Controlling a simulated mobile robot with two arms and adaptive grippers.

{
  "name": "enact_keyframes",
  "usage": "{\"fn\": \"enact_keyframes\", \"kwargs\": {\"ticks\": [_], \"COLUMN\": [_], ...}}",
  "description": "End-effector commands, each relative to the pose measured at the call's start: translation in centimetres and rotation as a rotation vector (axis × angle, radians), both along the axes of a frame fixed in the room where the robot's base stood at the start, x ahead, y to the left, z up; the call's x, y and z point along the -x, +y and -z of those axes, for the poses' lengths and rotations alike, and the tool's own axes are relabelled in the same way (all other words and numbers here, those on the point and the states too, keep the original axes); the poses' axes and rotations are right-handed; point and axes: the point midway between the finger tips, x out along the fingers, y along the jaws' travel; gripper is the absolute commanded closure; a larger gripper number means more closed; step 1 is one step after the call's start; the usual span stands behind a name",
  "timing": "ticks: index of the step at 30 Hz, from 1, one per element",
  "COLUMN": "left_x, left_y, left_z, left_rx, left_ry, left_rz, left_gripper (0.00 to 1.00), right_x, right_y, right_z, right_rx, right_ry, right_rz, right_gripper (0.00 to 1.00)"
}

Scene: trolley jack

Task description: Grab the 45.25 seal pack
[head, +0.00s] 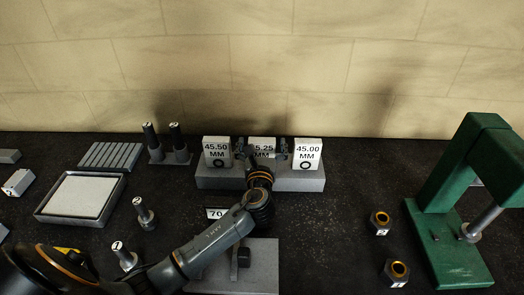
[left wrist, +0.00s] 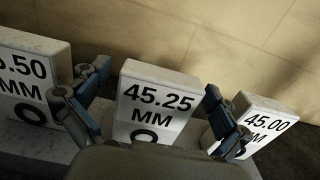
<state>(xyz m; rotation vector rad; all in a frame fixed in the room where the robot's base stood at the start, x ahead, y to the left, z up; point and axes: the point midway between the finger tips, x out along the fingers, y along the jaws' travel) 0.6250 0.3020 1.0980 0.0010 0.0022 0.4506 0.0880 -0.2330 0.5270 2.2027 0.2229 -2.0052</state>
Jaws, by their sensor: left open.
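The 45.25 seal pack (head: 263,146) is a white block with black lettering, standing upright in the middle of a grey stand (head: 232,179). In the left wrist view the pack (left wrist: 157,100) shows its "45.25 MM" label and part of a ring mark. My left gripper (head: 262,152) is open, with one finger on each side of this pack; I cannot tell whether they touch it. In the left wrist view the gripper (left wrist: 150,112) hides the pack's lower part. The right gripper is not in view.
The 45.50 pack (head: 216,151) and 45.00 pack (head: 307,154) stand close on either side, leaving narrow gaps for the fingers. A green press frame (head: 440,240) stands at right, a tray (head: 80,197) at left. The wall is behind.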

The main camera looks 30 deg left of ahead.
Motion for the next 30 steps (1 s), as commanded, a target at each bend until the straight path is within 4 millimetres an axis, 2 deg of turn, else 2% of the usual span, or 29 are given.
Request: {"fn": "enact_keyframes", "kwargs": {"ticks": [6,15,25,30], "left_x": [-0.1,0.0,-0.1,-0.1], "left_y": [0.0,0.0,0.0,0.0], "left_z": [0.1,0.1,-0.2,-1.6], "left_rx": [0.001,0.001,0.002,0.003], "left_ry": [0.0,0.0,-0.001,-0.006], "left_rz": [0.001,0.001,0.0,0.002], "left_gripper": [0.0,0.59,0.59,0.59], "right_x": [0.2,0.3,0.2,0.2], "right_y": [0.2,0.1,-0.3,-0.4], "right_z": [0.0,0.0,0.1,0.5], "right_rx": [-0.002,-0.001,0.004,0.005], "right_ry": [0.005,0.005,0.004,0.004], "right_rz": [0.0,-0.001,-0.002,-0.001], "right_gripper": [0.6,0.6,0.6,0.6]}}
